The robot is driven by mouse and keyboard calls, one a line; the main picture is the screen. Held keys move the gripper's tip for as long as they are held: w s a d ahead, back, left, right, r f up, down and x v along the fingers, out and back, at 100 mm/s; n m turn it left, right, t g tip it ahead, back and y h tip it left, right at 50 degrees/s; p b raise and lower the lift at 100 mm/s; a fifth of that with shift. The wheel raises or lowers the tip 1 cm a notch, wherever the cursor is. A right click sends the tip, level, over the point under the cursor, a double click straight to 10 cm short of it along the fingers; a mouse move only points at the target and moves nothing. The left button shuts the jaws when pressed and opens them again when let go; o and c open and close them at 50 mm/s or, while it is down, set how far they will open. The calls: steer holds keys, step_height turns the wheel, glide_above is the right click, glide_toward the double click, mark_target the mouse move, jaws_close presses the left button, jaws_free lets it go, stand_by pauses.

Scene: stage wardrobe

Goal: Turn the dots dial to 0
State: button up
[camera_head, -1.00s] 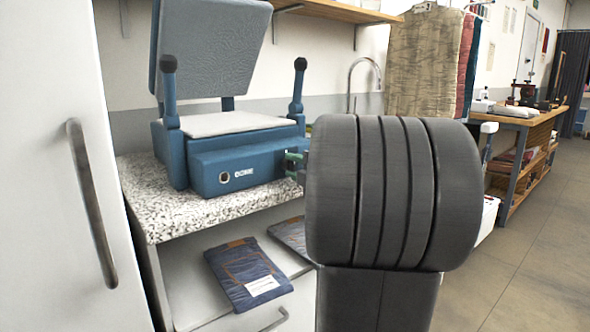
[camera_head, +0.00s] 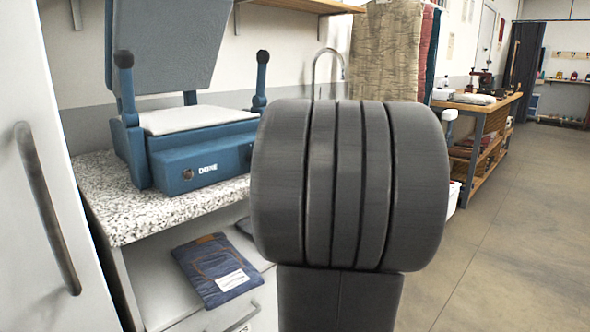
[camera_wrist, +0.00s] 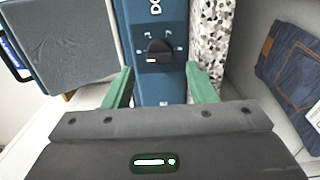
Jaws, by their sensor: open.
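A black round dial (camera_wrist: 158,50) with a pale mark on its lower left edge sits on the blue front face of a press (camera_head: 213,148). Small white marks surround the dial, too small to read. In the wrist view my gripper (camera_wrist: 160,86) is open, its two green fingers apart on either side of the dial's line and short of it in the picture. No contact with the dial shows. In the head view my arm hides the gripper and the dial.
The press stands on a speckled counter (camera_head: 130,205) with its lid raised. Folded jeans (camera_head: 217,270) lie on a shelf below. A white cabinet door with a handle (camera_head: 47,207) is at left. A workbench (camera_head: 480,120) and open floor (camera_head: 520,200) are at right.

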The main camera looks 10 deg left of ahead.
steer(key=p+v, duration=0.2)
steer(key=v, duration=0.7)
steer(key=shift+s, duration=0.1)
steer(key=b+x, duration=0.3)
steer(key=x, duration=0.9)
steer(key=shift+a+r+b, duration=0.1)
steer(key=shift+r+b, duration=0.2)
steer(key=shift+r, duration=0.1)
